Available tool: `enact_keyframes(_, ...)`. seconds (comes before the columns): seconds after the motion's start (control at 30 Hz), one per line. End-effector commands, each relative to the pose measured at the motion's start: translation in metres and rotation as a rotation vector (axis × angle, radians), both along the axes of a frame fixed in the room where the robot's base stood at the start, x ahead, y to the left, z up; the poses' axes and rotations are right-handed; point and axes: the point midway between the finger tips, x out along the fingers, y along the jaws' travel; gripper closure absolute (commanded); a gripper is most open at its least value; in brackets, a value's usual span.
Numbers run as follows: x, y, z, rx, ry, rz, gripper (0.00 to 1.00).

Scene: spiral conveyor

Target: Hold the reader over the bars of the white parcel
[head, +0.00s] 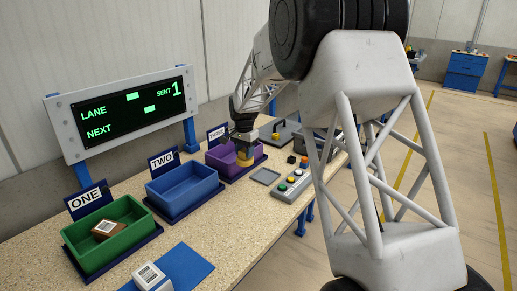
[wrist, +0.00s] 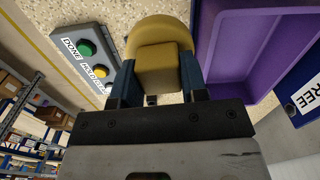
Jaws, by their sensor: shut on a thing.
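The white parcel (head: 152,276) sits on a blue mat (head: 187,266) at the near edge of the table in the head view. Dark bars show on its top face. My gripper (head: 243,147) is far from it, beside the purple bin at the table's far part. It is shut on the yellow reader (head: 245,158). In the wrist view the reader (wrist: 160,40) sits between the two blue fingers of my gripper (wrist: 157,75), its rounded head pointing away from the wrist. The white parcel is not in the wrist view.
A green bin (head: 128,208) marked ONE holds a brown parcel (head: 106,229). A blue bin (head: 186,187) marked TWO looks empty. The purple bin (head: 222,154) is marked THREE. A button box (head: 293,186) and a grey square plate (head: 265,176) lie to the right. A lit board (head: 125,110) stands behind.

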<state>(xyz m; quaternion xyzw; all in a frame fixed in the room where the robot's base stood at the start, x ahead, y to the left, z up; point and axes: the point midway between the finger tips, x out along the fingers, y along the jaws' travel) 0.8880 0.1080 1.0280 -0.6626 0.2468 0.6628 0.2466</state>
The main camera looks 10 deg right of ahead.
Motion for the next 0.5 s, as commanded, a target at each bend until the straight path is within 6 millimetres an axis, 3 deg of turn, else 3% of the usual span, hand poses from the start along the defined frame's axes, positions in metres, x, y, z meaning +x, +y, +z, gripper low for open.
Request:
enact_keyframes(0.1, -0.023, 0.034, 0.006, 0.000, 0.000, 0.031, 0.79)
enact_keyframes(0.5, -0.104, 0.129, 0.017, 0.000, -0.001, 0.124, 0.79)
